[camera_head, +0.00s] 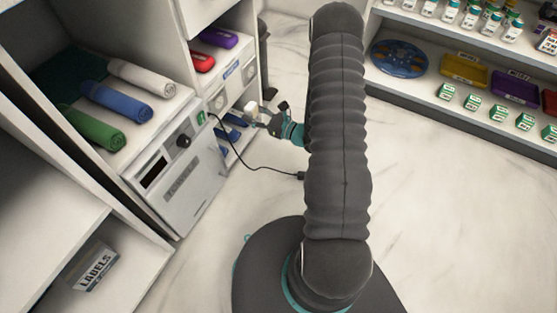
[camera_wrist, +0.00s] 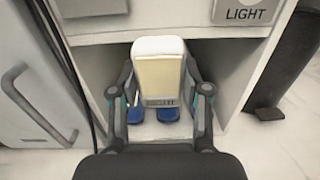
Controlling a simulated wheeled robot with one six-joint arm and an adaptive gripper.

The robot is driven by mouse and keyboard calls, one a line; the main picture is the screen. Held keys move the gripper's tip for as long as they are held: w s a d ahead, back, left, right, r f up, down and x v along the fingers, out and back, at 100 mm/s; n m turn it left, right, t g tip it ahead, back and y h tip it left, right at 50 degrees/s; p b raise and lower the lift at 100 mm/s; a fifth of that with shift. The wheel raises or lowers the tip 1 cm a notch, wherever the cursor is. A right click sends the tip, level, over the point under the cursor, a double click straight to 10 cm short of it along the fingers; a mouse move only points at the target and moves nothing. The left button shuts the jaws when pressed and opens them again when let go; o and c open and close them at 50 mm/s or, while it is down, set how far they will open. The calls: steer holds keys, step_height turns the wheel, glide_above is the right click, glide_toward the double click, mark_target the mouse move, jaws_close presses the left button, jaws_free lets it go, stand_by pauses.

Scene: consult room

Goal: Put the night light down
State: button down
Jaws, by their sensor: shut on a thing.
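The night light (camera_wrist: 159,72) is a small white block with a cream front panel. My gripper (camera_wrist: 160,88) is shut on it, with one finger on each side, and holds it upright in front of an open cubby (camera_wrist: 105,52). In the head view the night light (camera_head: 251,108) shows small and pale at the tip of my gripper (camera_head: 258,115), beside the white cabinet. Whether its base touches anything cannot be told.
Blue items (camera_wrist: 168,113) lie low in the cubby behind the night light. A panel marked LIGHT (camera_wrist: 245,14) is at upper right. A white door with a handle (camera_wrist: 40,105) stands at left. A black cable (camera_head: 250,166) hangs from the cabinet front. Rolled towels (camera_head: 115,100) lie on a shelf.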

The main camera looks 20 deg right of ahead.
steer(key=s+d+f+n+g+y+b, duration=0.1)
steer(key=s+d+f+n+g+y, duration=0.15)
steer(key=s+d+f, duration=0.55)
steer(key=s+d+f+n+g+y, duration=0.2)
steer(key=s+d+f+g+y, duration=0.1)
steer(key=d+f, duration=0.7)
steer(key=shift+h, duration=0.25)
steer(key=w+a+f, duration=0.2)
steer(key=w, duration=0.1)
steer(key=w+a+f, duration=0.2)
steer(key=w+a+f+b, duration=0.1)
steer(key=w+f, duration=0.1)
steer(key=w, duration=0.1)
steer(key=shift+w+a, duration=0.3)
steer(key=shift+a, duration=0.1)
steer(key=shift+f+b, duration=0.4)
steer(key=shift+f, duration=1.55)
